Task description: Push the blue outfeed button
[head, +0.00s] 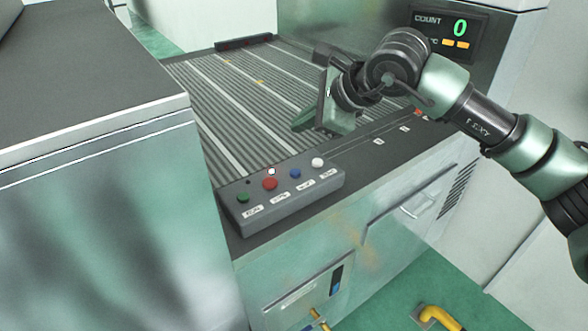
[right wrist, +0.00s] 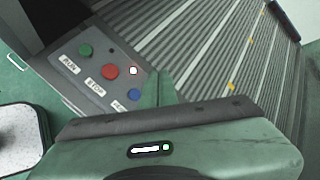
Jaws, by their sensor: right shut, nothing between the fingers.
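The blue button (head: 295,174) sits on a grey control box (head: 285,200), between a red button (head: 270,184) and a white button (head: 317,162). My right gripper (head: 304,119) is shut and empty, above and behind the box, over the ribbed conveyor and apart from the button. In the right wrist view the blue button (right wrist: 134,94) shows just left of my shut fingers (right wrist: 160,88). Its label is partly covered by my gripper, and the white button is hidden there. My left gripper is not in view.
A green button (head: 243,198) is at the box's left end; a small lit lamp (head: 271,171) is behind the red one. A large cabinet (head: 95,190) stands at left. A display (head: 446,32) reads COUNT 0. The ribbed conveyor (head: 225,105) is empty.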

